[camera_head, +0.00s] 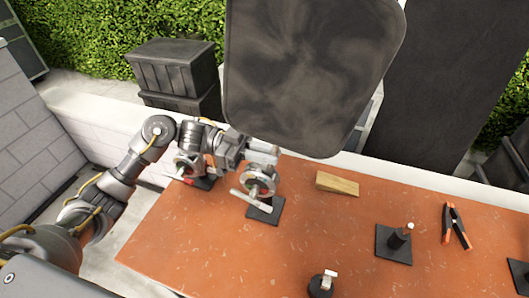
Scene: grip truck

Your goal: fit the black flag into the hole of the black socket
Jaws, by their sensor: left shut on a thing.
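The black flag (310,75) is a large dark rounded panel held up over the table's back edge at top centre. My left gripper (240,150) is at the flag's lower left corner and is shut on it; the exact grip point is small and partly hidden. Black square bases stand on the table. One (264,212) with a round metal grip head and a silver handle is just below my left gripper. Another base (393,246) with a short black post is at the right. Which one is the black socket, I cannot tell; no hole shows clearly. My right gripper is not in view.
The orange-brown table (200,245) has free room at centre front. A wooden wedge (337,184), an orange and black clamp (454,227) and another black post (322,285) are on it. A second large dark panel (440,90) and black crates (176,75) stand behind.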

